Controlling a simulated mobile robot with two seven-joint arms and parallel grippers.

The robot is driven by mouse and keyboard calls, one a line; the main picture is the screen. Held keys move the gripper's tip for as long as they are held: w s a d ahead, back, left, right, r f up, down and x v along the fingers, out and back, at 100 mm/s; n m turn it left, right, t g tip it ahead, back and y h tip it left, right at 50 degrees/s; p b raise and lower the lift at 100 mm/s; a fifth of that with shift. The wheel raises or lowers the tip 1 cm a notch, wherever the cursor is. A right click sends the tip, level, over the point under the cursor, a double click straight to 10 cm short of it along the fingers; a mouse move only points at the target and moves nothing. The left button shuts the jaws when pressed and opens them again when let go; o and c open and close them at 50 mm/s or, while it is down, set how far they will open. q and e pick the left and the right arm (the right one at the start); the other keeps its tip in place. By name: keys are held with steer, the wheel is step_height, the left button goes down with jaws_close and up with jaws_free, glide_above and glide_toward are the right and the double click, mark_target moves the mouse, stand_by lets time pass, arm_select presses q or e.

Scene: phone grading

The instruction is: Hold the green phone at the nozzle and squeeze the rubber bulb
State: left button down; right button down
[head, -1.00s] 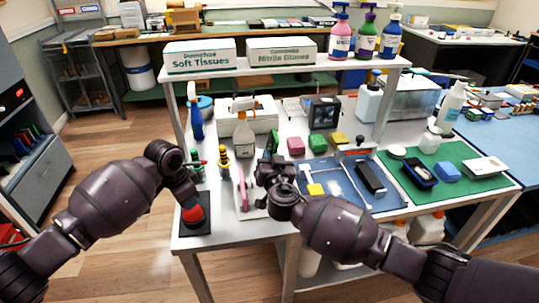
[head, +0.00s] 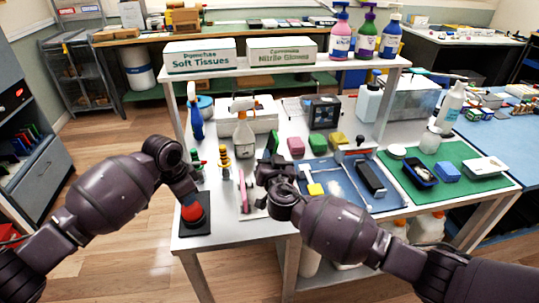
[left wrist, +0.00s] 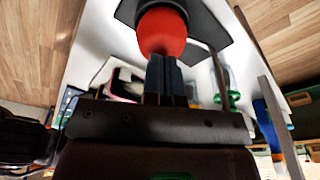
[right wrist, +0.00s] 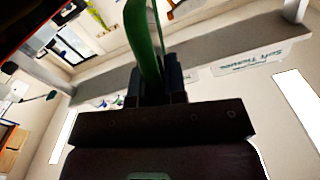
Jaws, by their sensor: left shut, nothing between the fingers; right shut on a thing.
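The red rubber bulb (head: 191,213) sits on a black base (head: 196,229) at the front left of the table. My left gripper (head: 189,196) is shut and empty, its fingertips at the bulb. In the left wrist view the bulb (left wrist: 162,30) is straight ahead of the closed fingers (left wrist: 164,62), seemingly touching them. My right gripper (head: 267,165) is shut on the green phone (right wrist: 143,42), which stands up from its fingers in the right wrist view. I cannot surely pick out the nozzle.
Small green and yellow-orange items stand behind the bulb. A spray bottle (head: 243,135) stands further back. A blue tray (head: 345,198) lies right of my right gripper, and a green mat (head: 455,203) beyond it.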

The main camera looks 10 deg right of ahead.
arm_select(q)
steer(key=shift+r, duration=0.25)
stand_by(0.3)
steer(key=shift+r, duration=2.85)
steer(key=shift+r, duration=0.1)
step_height(320, 180, up, 12)
steer(key=a, duration=0.1)
steer(key=shift+s+a, duration=0.3)
steer(key=shift+s, duration=0.1)
steer(key=shift+f, duration=0.2)
arm_select(e)
steer(key=shift+r, duration=0.1)
